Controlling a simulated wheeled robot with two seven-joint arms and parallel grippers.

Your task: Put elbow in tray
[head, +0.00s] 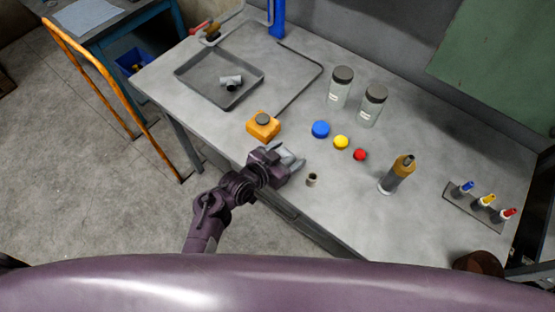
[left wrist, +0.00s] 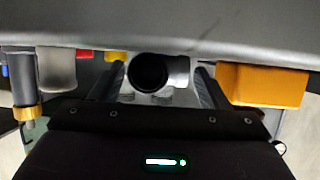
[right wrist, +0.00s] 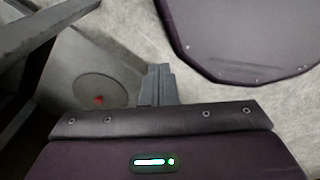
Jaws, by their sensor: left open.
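A grey pipe elbow with a dark round opening (left wrist: 150,72) lies between the two fingers of my left gripper (left wrist: 160,85) in the left wrist view. The fingers are apart, with one on each side of it. In the head view my left gripper (head: 290,160) is low at the table's front edge, and the elbow is hard to tell from the fingers. The dark shallow tray (head: 190,77) lies at the back left of the table with another grey pipe fitting (head: 231,81) in it. My right gripper (right wrist: 160,85) is shut and empty, away from the table objects.
An orange block with a dark knob (head: 263,126) stands left of my left gripper. A small grey cylinder (head: 312,180) stands to its right.

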